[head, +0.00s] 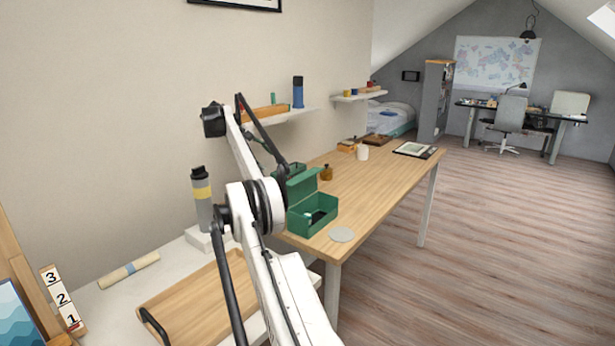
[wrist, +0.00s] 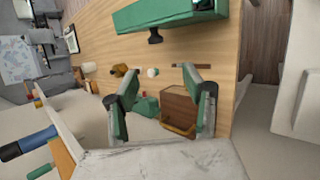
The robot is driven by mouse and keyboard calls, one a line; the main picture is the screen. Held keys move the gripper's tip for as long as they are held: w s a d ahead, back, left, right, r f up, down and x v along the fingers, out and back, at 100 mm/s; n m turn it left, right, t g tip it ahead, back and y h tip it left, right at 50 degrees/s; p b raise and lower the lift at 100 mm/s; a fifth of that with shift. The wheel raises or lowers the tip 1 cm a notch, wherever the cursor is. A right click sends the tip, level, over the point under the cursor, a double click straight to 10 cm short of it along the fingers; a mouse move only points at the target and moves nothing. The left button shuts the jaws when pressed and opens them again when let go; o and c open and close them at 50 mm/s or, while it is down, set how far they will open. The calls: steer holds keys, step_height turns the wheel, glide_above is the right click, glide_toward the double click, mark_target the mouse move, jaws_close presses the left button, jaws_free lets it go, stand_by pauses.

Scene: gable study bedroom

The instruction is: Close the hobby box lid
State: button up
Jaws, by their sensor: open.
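The green hobby box (head: 312,218) sits near the front end of the wooden table, with dark items inside. Its lid (head: 302,187) stands up, open, at the box's back left side. In the wrist view a green part of the box (wrist: 165,14) with a black latch (wrist: 155,37) crosses the top, beyond the fingertips. My gripper (wrist: 162,78) is open, its two fingers apart and not touching the green part. In the head view my arm bends over toward the area behind the lid, and the gripper is mostly hidden there.
A grey round disc (head: 342,234) lies right of the box. A small brown bottle (head: 326,172) and a white cup (head: 362,153) stand farther back. A wall shelf (head: 290,115) holds a blue bottle (head: 298,92). A wooden tray (head: 200,300) lies on the white surface in front.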

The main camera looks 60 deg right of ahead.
steer(key=s+d, duration=0.1)
steer(key=d, duration=0.1)
steer(key=b, duration=0.1)
glide_toward(302, 187)
steer(key=d+f, duration=0.4)
steer(key=d, duration=0.1)
steer(key=shift+d+f, duration=0.15)
steer(key=shift+c, duration=0.5)
jaws_close()
